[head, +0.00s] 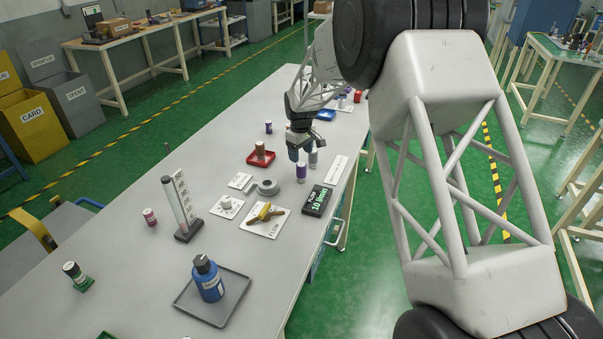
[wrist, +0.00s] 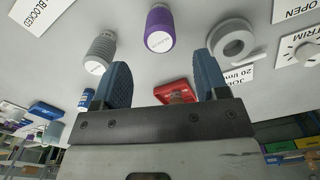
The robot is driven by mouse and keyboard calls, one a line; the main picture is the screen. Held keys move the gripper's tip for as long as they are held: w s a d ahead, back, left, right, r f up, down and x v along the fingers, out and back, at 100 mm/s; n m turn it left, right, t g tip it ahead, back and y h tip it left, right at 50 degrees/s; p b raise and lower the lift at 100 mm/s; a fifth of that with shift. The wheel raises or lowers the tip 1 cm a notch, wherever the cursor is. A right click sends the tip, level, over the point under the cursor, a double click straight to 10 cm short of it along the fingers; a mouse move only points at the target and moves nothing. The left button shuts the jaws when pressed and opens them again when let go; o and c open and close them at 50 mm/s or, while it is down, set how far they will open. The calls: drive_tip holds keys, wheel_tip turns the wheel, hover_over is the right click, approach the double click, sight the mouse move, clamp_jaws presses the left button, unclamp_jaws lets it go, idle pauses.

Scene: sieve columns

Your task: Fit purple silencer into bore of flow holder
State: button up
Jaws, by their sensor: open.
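The purple silencer (head: 301,172) stands upright on the table just below and in front of my gripper (head: 301,150). In the wrist view the purple silencer (wrist: 159,30) lies beyond the fingertips, between them sideways and apart from both. My gripper (wrist: 161,60) is open, with two blue fingers and nothing between them. A grey ring-shaped holder (head: 266,187), which looks like the flow holder, sits on the table to the left of the silencer. In the wrist view this holder (wrist: 218,50) shows an empty round bore, to the right of the silencer.
A grey silencer (wrist: 100,50) stands close to the left finger in the wrist view. A red tray (head: 261,158) with a brown part is left of my gripper. A black flow display (head: 317,201) and a yellow valve (head: 265,213) stand nearer the camera.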

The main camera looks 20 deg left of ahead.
sight(301, 164)
drive_tip(key=shift+a+f, duration=0.1)
drive_tip(key=shift+f, duration=0.05)
drive_tip(key=shift+f, duration=1.2)
drive_tip(key=shift+f, duration=0.1)
drive_tip(key=shift+d+f, duration=0.15)
drive_tip(key=shift+f, duration=1.15)
drive_tip(key=shift+d+f, duration=0.1)
drive_tip(key=shift+f, duration=1.15)
drive_tip(key=shift+c, duration=0.3)
drive_tip(key=c, duration=1)
